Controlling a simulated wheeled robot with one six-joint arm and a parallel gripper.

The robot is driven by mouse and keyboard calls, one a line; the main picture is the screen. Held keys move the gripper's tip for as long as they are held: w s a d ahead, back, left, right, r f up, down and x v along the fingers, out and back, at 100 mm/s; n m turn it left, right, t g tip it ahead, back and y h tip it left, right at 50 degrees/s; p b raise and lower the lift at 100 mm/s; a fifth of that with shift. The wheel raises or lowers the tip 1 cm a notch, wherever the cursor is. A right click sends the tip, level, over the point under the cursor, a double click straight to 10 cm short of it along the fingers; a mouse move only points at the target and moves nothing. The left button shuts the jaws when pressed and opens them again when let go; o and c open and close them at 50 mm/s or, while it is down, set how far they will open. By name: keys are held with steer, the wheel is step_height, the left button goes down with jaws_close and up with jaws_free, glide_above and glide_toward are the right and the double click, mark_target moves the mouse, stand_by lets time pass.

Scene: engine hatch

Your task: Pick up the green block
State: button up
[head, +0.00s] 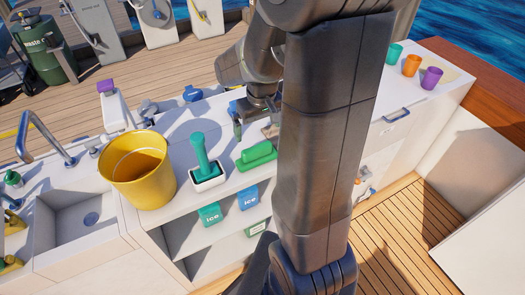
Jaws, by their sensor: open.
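A green block-shaped object (256,155) with a rounded top lies on the white counter in the middle of the head view, partly covered by my arm on its right. My gripper (254,125) points down over the counter, just behind this object, with its jaws open. I see nothing held between the jaws, though my arm hides part of that area. A teal-green block marked "ice" (210,215) sits at the open shelf below the counter edge. A blue "ice" block (247,197) is beside it. I cannot tell which green item the task names.
A yellow bucket (139,180) and a white holder (207,182) with a green-handled tool (200,150) stand left of the gripper. A sink (88,213) and tap are further left. Teal, orange (411,65) and purple cups stand at the far right of the counter.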

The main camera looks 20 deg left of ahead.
mark_target(257, 147)
steer(key=f, duration=0.6)
steer(key=shift+w+a, duration=0.25)
steer(key=shift+a, duration=0.05)
steer(key=shift+w+a+f, duration=0.15)
steer(key=shift+f, duration=0.75)
steer(key=shift+w+a+f, duration=0.1)
steer(key=shift+w+f, duration=0.1)
steer(key=shift+f, duration=0.65)
steer(key=shift+w+a+f, duration=0.15)
steer(key=shift+f, duration=0.75)
steer(key=c, duration=0.7)
steer(key=shift+c, duration=0.2)
steer(key=shift+r, duration=0.15)
step_height(257, 147, up, 10)
steer(key=shift+f, duration=0.1)
